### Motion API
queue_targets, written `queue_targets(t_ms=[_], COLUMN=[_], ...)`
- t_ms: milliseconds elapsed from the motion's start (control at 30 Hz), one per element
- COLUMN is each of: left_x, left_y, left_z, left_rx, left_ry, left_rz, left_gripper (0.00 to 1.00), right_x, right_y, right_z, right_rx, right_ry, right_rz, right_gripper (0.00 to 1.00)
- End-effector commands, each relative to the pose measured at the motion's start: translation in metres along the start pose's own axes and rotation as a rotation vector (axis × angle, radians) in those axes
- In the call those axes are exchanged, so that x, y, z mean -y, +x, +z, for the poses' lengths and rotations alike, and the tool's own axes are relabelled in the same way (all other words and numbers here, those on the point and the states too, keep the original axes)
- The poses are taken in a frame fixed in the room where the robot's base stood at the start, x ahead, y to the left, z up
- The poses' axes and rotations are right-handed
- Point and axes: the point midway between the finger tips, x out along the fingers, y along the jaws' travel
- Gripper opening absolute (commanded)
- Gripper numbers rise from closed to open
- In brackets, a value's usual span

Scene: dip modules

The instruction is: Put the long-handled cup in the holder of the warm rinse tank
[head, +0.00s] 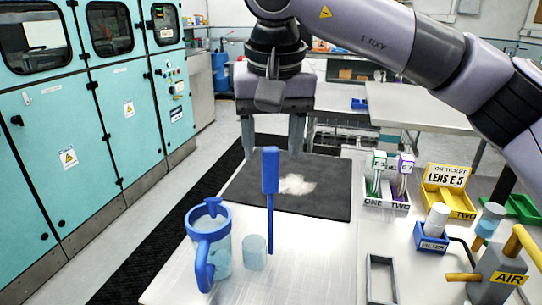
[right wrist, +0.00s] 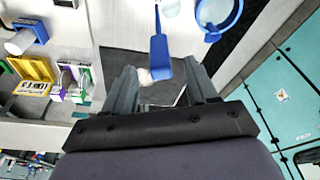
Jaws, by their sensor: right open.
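The long-handled cup (head: 270,190) stands on the light bench, with a tall blue handle rising upright beside a small clear cup. Its blue handle also shows in the right wrist view (right wrist: 159,55). My right gripper (head: 272,150) is open and empty, pointing down above the bench. Its two fingertips appear on either side of the handle's top, with gaps to it; how far apart in depth they are, I cannot tell. The fingers also show in the right wrist view (right wrist: 163,82). I cannot pick out the warm rinse tank or its holder. My left gripper is not in view.
A blue-handled clear jug (head: 221,258) stands left of the cup. A dark mat (head: 320,205) lies behind it. Trays (head: 372,201), a yellow ticket holder (head: 449,188), a blue filter holder (head: 431,238) and an air fitting (head: 505,275) crowd the right. Teal cabinets (head: 60,160) line the left.

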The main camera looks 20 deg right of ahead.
Motion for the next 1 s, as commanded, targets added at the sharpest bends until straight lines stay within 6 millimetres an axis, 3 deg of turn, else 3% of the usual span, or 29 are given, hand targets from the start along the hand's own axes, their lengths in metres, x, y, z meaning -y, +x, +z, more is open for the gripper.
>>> queue_targets(t_ms=[200,400,767,1000], left_x=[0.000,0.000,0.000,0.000], left_y=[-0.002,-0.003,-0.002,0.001], left_z=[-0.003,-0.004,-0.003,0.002], left_rx=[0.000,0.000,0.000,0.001], left_ry=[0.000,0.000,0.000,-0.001], left_rz=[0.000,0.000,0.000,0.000], left_gripper=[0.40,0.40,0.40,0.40], right_x=[0.001,0.000,0.001,0.002], right_y=[-0.050,-0.075,-0.078,-0.068], right_z=[0.000,0.000,0.000,0.002], right_rx=[-0.002,0.000,-0.004,-0.032], right_ry=[0.000,0.000,0.067,0.483], right_rz=[-0.003,-0.001,0.000,-0.005], right_gripper=[0.57,0.57,0.57,0.57])
